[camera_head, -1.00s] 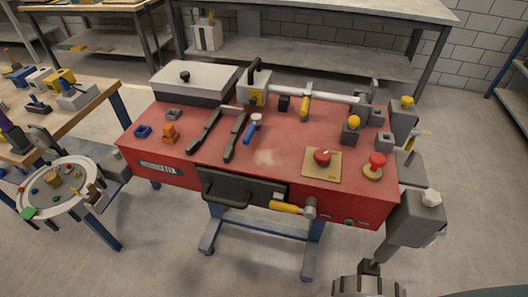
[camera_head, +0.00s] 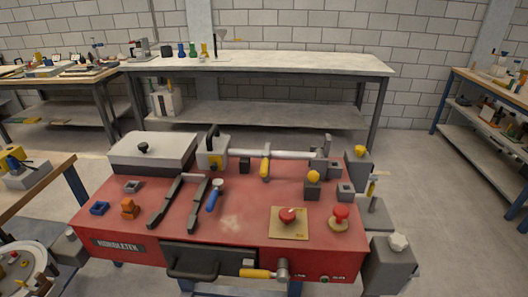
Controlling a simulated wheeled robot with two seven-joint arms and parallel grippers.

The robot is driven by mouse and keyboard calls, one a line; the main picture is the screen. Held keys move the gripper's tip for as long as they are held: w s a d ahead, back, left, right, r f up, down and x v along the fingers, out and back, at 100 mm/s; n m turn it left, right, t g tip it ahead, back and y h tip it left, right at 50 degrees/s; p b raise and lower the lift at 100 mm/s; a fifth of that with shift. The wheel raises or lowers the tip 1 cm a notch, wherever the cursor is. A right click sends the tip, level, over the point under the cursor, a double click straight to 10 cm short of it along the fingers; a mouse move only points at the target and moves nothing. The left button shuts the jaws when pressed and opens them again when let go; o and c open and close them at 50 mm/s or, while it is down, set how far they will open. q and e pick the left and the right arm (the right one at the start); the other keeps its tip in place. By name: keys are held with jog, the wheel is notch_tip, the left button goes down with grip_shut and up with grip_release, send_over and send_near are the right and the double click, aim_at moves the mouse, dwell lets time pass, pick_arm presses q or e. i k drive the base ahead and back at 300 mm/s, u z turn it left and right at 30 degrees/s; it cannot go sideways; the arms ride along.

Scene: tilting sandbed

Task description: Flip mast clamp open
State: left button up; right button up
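A pale tube (camera_head: 285,155), perhaps the mast, lies along the back of the red bench (camera_head: 170,222). At its left end is a yellow and grey block (camera_head: 211,155) with an upright black handle. A dark clip (camera_head: 245,165) and a yellow-handled lever (camera_head: 265,168) sit at the tube, the yellow handle hanging toward the front. A grey bracket (camera_head: 325,165) is at its right end. I cannot tell which of these is the mast clamp, or whether it is open. Neither of my grippers is in view.
A grey lidded box (camera_head: 153,155) stands at the back left. Dark rails (camera_head: 164,205), a blue-handled tool (camera_head: 214,197), a red knob on a plate (camera_head: 288,216) and a red button (camera_head: 340,215) are on the bench.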

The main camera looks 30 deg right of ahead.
aim_at(266, 155)
jog(key=z, duration=2.05)
jog(key=k, duration=0.7)
jog(key=u, duration=1)
jog(key=i, duration=0.5)
